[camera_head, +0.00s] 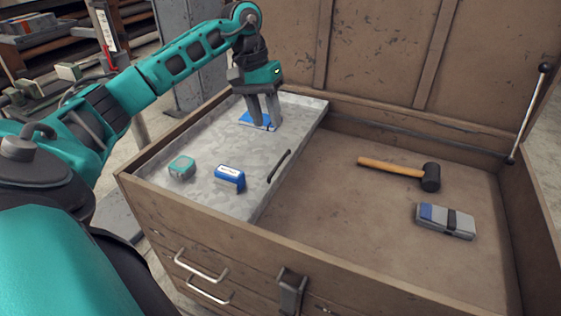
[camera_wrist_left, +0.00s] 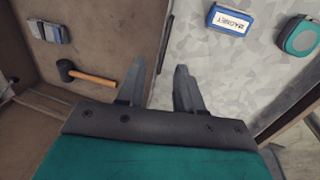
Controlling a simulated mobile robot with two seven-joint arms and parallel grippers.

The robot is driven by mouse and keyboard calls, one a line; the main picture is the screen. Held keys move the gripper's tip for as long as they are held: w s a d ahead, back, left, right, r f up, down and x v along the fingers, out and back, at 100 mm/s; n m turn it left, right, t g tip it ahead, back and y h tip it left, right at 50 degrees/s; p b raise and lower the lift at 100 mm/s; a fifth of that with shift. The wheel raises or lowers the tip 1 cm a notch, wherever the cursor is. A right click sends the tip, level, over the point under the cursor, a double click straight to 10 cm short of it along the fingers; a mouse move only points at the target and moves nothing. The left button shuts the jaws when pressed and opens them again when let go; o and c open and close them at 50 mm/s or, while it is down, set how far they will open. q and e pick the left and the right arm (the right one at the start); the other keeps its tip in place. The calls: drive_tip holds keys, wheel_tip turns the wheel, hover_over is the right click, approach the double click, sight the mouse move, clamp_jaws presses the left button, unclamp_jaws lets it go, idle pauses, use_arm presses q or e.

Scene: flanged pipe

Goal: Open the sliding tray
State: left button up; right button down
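The sliding tray (camera_head: 210,150) is a light grey metal tray at the left side of the open brown chest. Its dark bar handle (camera_head: 279,166) runs along its right edge; a dark strip of it shows in the left wrist view (camera_wrist_left: 166,35). My left gripper (camera_head: 264,123) points down over the back part of the tray, behind the handle and apart from it. In the left wrist view its two fingers (camera_wrist_left: 158,80) stand apart with nothing between them. Whether the fingertips touch the tray is unclear. My right gripper is not in view.
On the tray lie a blue magnet box (camera_head: 230,178), a teal tape measure (camera_head: 181,167) and a blue flat item (camera_head: 250,119) beside my fingers. On the chest floor to the right lie a mallet (camera_head: 395,168) and a grey-blue block (camera_head: 446,221); the rest there is clear.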

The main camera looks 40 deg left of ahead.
sight(275, 168)
use_arm(q)
drive_tip(key=x, duration=0.4)
drive_tip(key=b+x, duration=0.1)
drive_tip(key=x, duration=0.3)
drive_tip(key=a+b+x, duration=0.1)
drive_tip(key=x, duration=0.3)
drive_tip(key=shift+s+f, duration=0.15)
drive_tip(key=shift+f, duration=0.1)
drive_tip(key=shift+c, duration=0.5)
clamp_jaws()
idle(0.5)
